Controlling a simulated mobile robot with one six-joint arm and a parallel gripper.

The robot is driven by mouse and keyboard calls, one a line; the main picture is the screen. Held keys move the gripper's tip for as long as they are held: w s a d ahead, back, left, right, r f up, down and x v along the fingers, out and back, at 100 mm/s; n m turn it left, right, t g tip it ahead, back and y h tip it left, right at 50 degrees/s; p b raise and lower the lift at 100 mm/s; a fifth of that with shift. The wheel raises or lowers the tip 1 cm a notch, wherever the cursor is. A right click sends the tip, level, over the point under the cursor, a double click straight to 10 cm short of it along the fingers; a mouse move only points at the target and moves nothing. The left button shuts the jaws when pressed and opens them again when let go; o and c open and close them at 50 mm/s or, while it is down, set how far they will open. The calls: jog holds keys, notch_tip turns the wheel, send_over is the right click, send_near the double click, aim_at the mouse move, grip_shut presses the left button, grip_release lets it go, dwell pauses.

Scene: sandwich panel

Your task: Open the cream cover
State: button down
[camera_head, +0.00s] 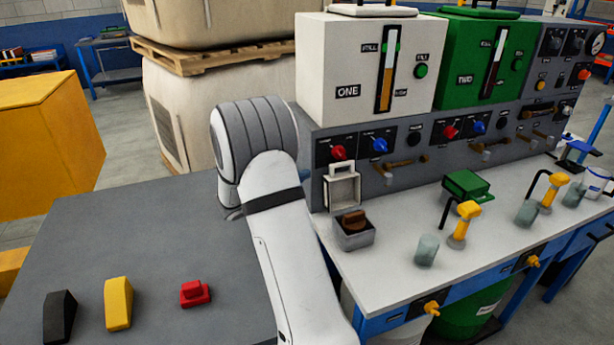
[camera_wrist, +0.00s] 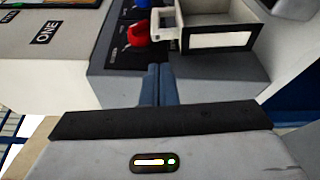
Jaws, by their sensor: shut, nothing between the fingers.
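The cream cover (camera_head: 343,192) stands raised, roughly upright, at the back of a small grey box (camera_head: 354,240) on the white bench. A brown knob (camera_head: 352,220) shows uncovered in the box. In the wrist view the cream cover (camera_wrist: 218,41) is at the upper right, with its handle loop toward the fingers. My gripper (camera_wrist: 157,80) is shut and empty, its blue-grey fingers together just beside the cover; I cannot tell whether they touch it. In the head view my arm hides most of the gripper.
A grey panel with a red knob (camera_head: 338,152) and a blue knob (camera_head: 380,145) rises behind the cover. A green cover (camera_head: 467,186) lies farther right, near yellow-handled taps (camera_head: 467,212). A dark side table (camera_head: 150,240) holds black, yellow and red pieces.

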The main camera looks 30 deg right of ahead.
jog(key=d, duration=0.8)
jog(key=shift+w+f+p, duration=0.25)
jog(key=shift+w+p, duration=0.1)
jog(key=shift+p, duration=0.05)
